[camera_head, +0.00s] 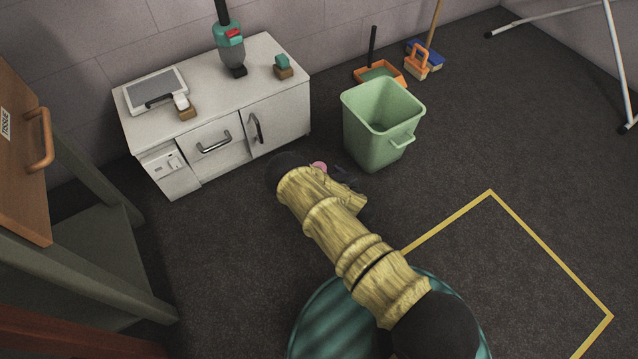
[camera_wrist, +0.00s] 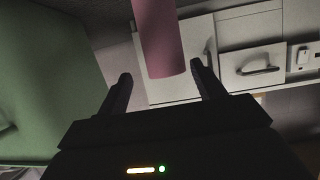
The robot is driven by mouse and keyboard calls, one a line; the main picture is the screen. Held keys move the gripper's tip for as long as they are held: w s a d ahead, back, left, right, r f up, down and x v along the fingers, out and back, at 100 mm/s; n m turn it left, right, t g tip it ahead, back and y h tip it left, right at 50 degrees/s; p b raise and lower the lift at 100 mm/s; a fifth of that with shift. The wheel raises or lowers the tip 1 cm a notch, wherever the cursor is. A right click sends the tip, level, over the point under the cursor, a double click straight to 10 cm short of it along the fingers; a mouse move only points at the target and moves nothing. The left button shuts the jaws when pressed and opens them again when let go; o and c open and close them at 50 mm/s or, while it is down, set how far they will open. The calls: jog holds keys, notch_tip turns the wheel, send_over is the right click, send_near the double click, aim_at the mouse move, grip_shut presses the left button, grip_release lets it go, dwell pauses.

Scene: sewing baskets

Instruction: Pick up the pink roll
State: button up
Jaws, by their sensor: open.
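The pink roll (camera_wrist: 158,38) is a plain pink cylinder in the wrist view, reaching down from the top edge. Its near end shows between the two dark fingers of my gripper (camera_wrist: 161,72), with a gap on each side. The fingers are apart and hold nothing. Whether the roll's end lies between the fingertips in depth or beyond them, I cannot tell. In the head view only a small part of the pink roll (camera_head: 319,167) shows past my arm, close to my gripper (camera_head: 346,175). The rest is hidden behind my arm.
A white cabinet (camera_head: 220,100) stands at the upper left, and a green bin (camera_head: 375,135) is just right of my gripper. The bin fills the left of the wrist view. An orange dustpan (camera_head: 392,72) lies behind the bin.

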jog(key=b+x, duration=0.4)
jog(key=x, duration=0.1)
jog(key=shift+s+a+f+b, duration=0.15)
jog(key=shift+a+b, duration=0.15)
jog(key=shift+b, duration=0.05)
dwell(0.5)
jog(key=c, duration=1.4)
notch_tip(320, 180, up, 10)
jog(key=p, duration=0.6)
jog(key=shift+p, duration=0.35)
